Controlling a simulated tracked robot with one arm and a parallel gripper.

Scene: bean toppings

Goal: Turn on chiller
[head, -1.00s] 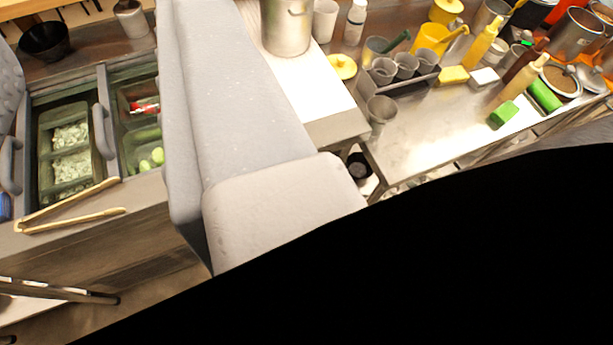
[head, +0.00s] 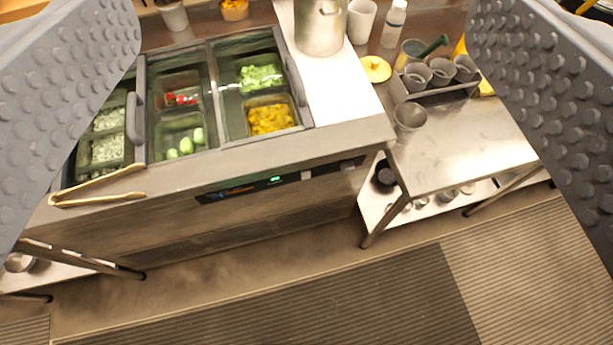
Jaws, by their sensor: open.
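Wooden tongs (head: 98,187) lie on the chiller's front left edge. A metal table (head: 460,145) with a cup rack (head: 437,90) stands to the right. A large steel pot (head: 320,28) stands at the back. The floor (head: 270,300) in front is clear, with striped mats.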

